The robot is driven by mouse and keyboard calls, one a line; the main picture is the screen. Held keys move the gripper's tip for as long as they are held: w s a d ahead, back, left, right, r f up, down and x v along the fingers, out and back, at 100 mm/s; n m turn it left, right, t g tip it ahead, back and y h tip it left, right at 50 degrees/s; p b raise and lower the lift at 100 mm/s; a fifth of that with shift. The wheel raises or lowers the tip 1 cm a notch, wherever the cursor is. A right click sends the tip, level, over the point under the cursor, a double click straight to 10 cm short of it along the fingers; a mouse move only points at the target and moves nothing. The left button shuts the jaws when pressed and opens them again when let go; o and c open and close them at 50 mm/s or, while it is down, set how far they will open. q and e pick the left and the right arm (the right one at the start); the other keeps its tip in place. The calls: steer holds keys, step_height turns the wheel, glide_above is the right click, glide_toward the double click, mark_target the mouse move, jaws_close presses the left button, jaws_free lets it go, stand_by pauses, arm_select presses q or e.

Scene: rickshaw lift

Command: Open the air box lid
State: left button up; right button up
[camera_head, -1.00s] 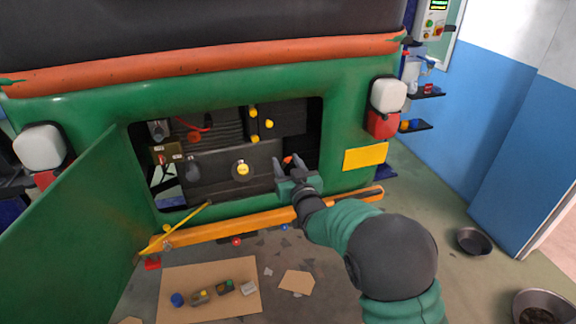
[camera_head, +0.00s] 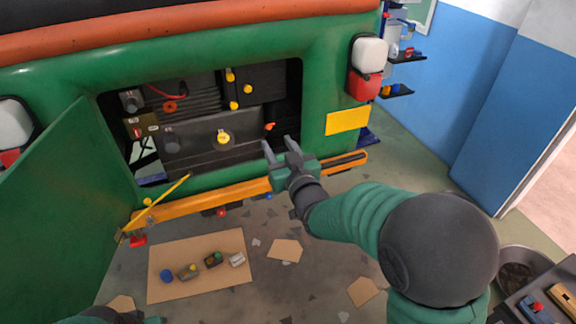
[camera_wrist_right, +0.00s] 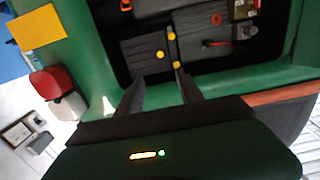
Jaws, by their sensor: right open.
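The open engine bay (camera_head: 205,178) in the green rear of the rickshaw holds a dark box (camera_head: 268,88) at its upper right, with several yellow knobs (camera_head: 247,89) on and beside its left edge. I take this box to be the air box; its lid looks shut. It also shows in the right wrist view (camera_wrist_right: 145,62), beyond the fingers. My right gripper (camera_head: 279,146) is open and empty, below the box near the bay's lower right corner. It also shows in the right wrist view (camera_wrist_right: 160,84). Only a piece of my left arm shows at the bottom left; its gripper is out of view.
A green door (camera_head: 60,205) stands open at the left. An orange bumper (camera_head: 215,203) runs below the bay, with a yellow rod (camera_head: 160,202) leaning near its left end. A cardboard sheet (camera_head: 165,285) with small parts lies on the floor. A small orange part (camera_head: 270,126) is near my fingertips.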

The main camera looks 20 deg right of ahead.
steer(key=s, duration=0.8)
steer(key=shift+d+b, duration=0.3)
steer(key=shift+b, duration=0.1)
